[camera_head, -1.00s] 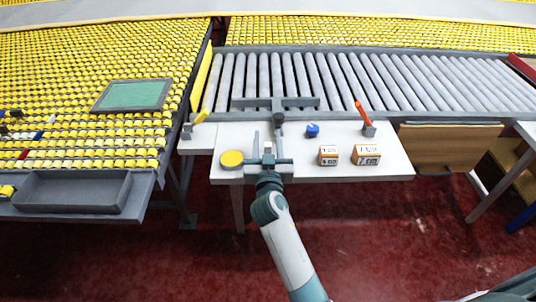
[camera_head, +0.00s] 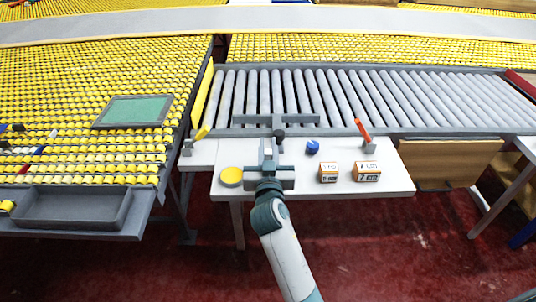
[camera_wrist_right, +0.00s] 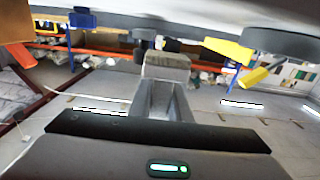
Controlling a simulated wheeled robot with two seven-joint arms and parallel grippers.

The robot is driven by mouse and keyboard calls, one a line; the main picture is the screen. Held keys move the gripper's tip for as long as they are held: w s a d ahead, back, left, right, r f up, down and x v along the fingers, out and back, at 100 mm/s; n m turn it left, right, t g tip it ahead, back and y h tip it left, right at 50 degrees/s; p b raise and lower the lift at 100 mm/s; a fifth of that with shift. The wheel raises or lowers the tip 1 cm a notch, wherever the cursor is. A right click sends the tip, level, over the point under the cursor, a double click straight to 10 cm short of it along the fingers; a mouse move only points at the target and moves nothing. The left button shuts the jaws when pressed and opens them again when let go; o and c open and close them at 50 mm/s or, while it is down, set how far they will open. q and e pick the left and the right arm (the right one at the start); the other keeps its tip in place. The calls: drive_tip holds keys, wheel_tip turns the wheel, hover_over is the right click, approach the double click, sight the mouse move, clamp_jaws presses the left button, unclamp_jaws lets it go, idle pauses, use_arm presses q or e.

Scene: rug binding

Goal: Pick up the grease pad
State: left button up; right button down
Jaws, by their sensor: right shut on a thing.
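My right gripper (camera_head: 268,146) is over the left part of the white table, with its fingers closed together on a small thing. That thing is a small pale block (camera_head: 268,153), mostly hidden between the fingers; I take it to be the grease pad. In the right wrist view a grey-brown block (camera_wrist_right: 167,66) shows at the fingers. I cannot tell whether it touches the table. A round yellow-topped tin (camera_head: 231,176) stands just left of the gripper, apart from it. My left gripper is out of view.
A roller conveyor (camera_head: 330,95) runs behind. A grey tray (camera_head: 75,208) is at the left.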

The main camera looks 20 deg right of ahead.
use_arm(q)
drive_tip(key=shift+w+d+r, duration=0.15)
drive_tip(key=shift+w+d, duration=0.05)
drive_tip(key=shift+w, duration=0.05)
use_arm(e)
drive_tip(key=s+d+r, duration=0.7)
drive_tip(key=d, duration=0.2)
drive_tip(key=shift+d+r, duration=0.15)
drive_tip(key=shift+d, duration=0.05)
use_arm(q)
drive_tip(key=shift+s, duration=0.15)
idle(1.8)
